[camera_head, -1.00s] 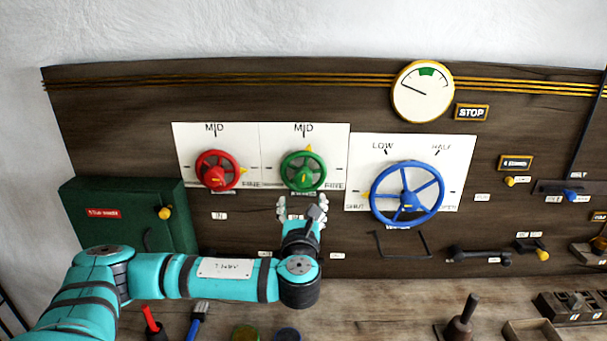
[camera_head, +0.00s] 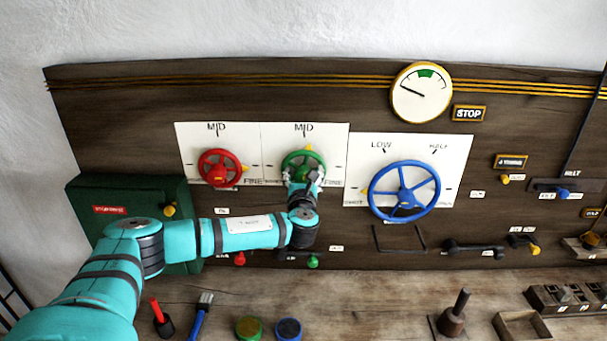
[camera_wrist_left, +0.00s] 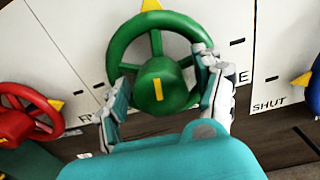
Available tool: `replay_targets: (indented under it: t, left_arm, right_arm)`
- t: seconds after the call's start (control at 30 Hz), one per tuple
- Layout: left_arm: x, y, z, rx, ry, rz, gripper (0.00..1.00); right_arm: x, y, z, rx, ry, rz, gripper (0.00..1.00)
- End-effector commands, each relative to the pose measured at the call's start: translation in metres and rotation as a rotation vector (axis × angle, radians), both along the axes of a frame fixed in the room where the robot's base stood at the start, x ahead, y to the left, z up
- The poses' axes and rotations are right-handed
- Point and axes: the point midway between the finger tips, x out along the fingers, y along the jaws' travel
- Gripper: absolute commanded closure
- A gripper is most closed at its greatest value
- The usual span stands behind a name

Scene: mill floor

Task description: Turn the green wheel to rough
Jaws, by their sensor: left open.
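The green wheel (camera_head: 301,155) is mounted on a white scale plate on the dark panel. Its yellow pointer is at the top, by the MID mark (camera_head: 304,128). The plate's right mark reads FINE; the left label is hidden behind my gripper and wheel. My left gripper (camera_head: 303,178) is at the wheel's lower half. In the left wrist view the green wheel (camera_wrist_left: 155,60) shows its spokes and hub, and the open left gripper (camera_wrist_left: 165,90) has one finger on each side of the hub. I cannot tell whether the fingers touch it. My right gripper is not in view.
A red wheel (camera_head: 219,168) is close on the left, and a larger blue wheel (camera_head: 404,191) is on the right. A green box (camera_head: 120,205) stands behind my left arm.

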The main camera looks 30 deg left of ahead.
Motion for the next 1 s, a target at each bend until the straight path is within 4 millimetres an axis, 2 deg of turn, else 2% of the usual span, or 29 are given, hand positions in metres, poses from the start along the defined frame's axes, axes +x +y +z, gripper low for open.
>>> replay_targets:
  t: [0.13,0.53,0.77,1.0]
  left_arm:
    - [0.000,0.000,0.000,0.000,0.000,0.000,0.34]
    - [0.000,0.000,0.000,0.000,0.000,0.000,0.86]
    - [0.000,0.000,0.000,-0.013,-0.009,0.001,0.88]
    - [-0.001,0.000,-0.003,-0.097,-0.059,0.000,0.88]
  right_arm:
    - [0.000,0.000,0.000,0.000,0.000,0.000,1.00]
    - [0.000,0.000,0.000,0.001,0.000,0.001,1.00]
    - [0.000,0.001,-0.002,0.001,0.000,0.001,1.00]
    - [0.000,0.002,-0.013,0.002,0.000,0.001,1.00]
